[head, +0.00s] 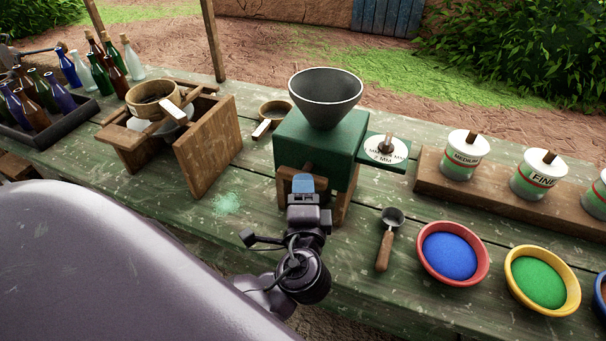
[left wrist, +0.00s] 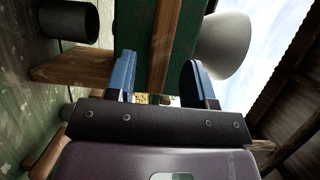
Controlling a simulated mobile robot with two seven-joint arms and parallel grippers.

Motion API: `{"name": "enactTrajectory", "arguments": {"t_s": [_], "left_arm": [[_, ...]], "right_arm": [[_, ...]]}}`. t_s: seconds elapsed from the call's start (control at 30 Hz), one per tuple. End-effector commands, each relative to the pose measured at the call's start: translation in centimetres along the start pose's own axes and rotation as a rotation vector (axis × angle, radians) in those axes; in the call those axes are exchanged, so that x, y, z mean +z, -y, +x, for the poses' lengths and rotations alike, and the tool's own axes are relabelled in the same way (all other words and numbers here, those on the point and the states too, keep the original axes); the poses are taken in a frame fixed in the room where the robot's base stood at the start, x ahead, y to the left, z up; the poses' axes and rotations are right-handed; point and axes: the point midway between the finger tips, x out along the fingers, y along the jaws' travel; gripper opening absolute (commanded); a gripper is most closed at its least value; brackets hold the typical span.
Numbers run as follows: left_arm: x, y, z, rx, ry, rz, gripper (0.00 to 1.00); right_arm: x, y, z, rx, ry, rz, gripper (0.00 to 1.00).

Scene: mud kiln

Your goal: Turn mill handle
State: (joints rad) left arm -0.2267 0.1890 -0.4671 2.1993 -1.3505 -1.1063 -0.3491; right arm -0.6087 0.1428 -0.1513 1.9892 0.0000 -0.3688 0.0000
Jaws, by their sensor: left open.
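The mill is a green box (head: 318,138) with a dark hopper (head: 326,95) on top and wooden legs, standing on the table. My left gripper (head: 303,184) is at the mill's near face, with its blue fingers in front of the wooden parts there. In the left wrist view my left gripper (left wrist: 158,80) is open, its blue fingers apart. A brown wooden bar (left wrist: 170,45) shows between them against the green box, beyond the fingertips. I cannot tell for sure whether this bar is the handle, or whether a finger touches it. My right gripper is not in view.
A scoop (head: 386,238) and bowls of blue powder (head: 450,256) and green powder (head: 540,282) lie right of the mill. Labelled tins (head: 465,158) stand on a wooden board. A wooden frame with a sieve (head: 153,97) and a bottle crate (head: 60,127) are at left.

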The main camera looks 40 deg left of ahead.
Motion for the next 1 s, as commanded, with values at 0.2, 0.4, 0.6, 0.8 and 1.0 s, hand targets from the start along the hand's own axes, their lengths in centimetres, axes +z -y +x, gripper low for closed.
{"name": "enactTrajectory", "arguments": {"t_s": [0.2,0.4,0.6,0.8,1.0], "left_arm": [[0.0,0.1,3.1,-0.003,-0.001,0.0,0.49],[0.0,0.0,4.3,-0.001,-0.001,-0.001,0.49],[0.0,0.0,4.5,0.001,-0.001,-0.001,0.49],[0.0,0.0,4.5,0.001,-0.001,-0.001,0.35],[0.0,0.0,4.5,0.001,-0.001,-0.001,0.04]], "right_arm": [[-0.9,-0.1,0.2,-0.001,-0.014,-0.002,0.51],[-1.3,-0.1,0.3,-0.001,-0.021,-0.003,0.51],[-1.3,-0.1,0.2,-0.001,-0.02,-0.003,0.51],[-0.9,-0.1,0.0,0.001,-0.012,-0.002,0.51],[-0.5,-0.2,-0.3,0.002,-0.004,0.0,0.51]]}}
